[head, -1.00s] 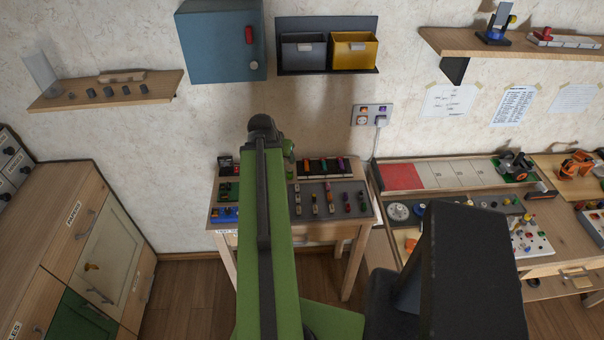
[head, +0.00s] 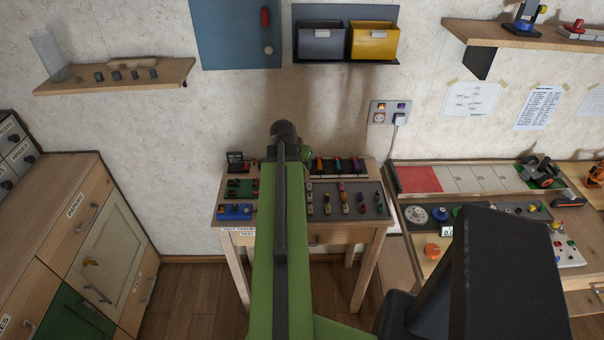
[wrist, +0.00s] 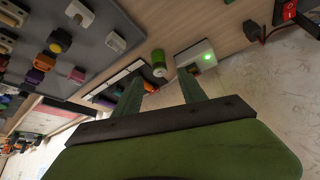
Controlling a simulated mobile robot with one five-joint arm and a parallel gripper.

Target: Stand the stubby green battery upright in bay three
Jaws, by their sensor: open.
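The stubby green battery (wrist: 158,64) is on the wooden tabletop in the wrist view, one round end facing the camera; it seems to stand on end. My gripper (wrist: 161,78) is open and empty, its two dark fingers apart. The battery shows just beyond the gap between the fingertips, not gripped. A dark rack (wrist: 106,92) with coloured cells lies beside it, partly hidden by a finger; its bay numbers cannot be read. In the head view the rack (head: 338,166) is at the back of the small table, and my arm hides the gripper's fingers.
A small box with a lit green lamp (wrist: 208,57) is close beside the battery. A grey tray (head: 374,207) of several small parts fills the table's front right. A blue block (head: 234,212) is at the front left. A red switch (wrist: 290,10) shows in the wrist view.

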